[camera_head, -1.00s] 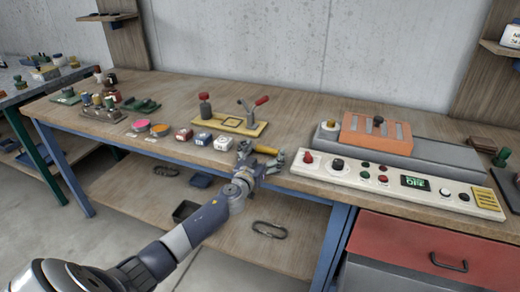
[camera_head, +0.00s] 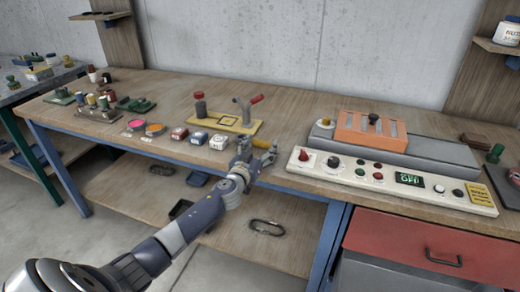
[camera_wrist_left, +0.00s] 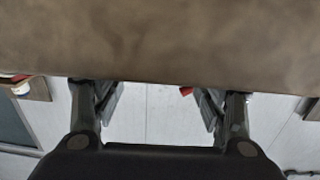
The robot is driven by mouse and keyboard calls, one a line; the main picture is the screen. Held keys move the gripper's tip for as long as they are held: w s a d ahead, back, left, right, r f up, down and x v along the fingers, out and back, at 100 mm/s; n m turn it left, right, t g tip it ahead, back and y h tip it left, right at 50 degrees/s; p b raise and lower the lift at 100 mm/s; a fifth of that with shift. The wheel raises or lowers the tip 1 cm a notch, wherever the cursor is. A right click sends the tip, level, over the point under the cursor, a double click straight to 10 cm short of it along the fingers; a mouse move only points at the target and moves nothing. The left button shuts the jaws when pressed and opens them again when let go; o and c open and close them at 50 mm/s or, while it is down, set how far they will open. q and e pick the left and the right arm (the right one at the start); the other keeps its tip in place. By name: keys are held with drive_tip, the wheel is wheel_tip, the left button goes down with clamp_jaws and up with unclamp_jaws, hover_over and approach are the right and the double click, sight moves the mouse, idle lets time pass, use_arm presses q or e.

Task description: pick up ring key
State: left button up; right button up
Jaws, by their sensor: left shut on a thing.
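My left gripper (camera_head: 268,153) reaches over the front edge of the bench in the head view, its fingertips above the bench top. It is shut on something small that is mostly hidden. A thin yellowish piece (camera_head: 275,144) shows at its fingertips, and I cannot tell whether this is the ring key. In the left wrist view, the two fingers (camera_wrist_left: 160,100) stand apart, and no held thing shows clearly between them. My right gripper is not in view.
A yellow-based fixture (camera_head: 226,124) with red handles stands behind the gripper. A control panel (camera_head: 335,172) lies to the right. A dark oval loop (camera_head: 267,227) rests on the lower shelf.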

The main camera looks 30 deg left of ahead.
use_arm(q)
wheel_tip(320, 180, up, 2)
drive_tip(key=s+d+r+m+h+b, duration=0.1)
drive_tip(key=s+d+r+m+h, duration=0.15)
drive_tip(key=s+d, duration=2.15)
drive_tip(key=s+f, duration=0.3)
drive_tip(key=s, duration=0.5)
drive_tip(key=shift+h, duration=0.45)
drive_tip(key=shift+w, duration=0.1)
drive_tip(key=w+a+r+n+y, duration=0.1)
drive_tip(key=w+a+y, duration=0.1)
drive_tip(key=w+a, duration=0.5)
drive_tip(key=w+a+r+n+y, duration=0.1)
drive_tip(key=w+a, duration=0.6)
drive_tip(key=w, duration=0.5)
drive_tip(key=shift+a+n+y, duration=0.3)
drive_tip(key=shift+n+y, duration=0.05)
drive_tip(key=shift+y, duration=0.05)
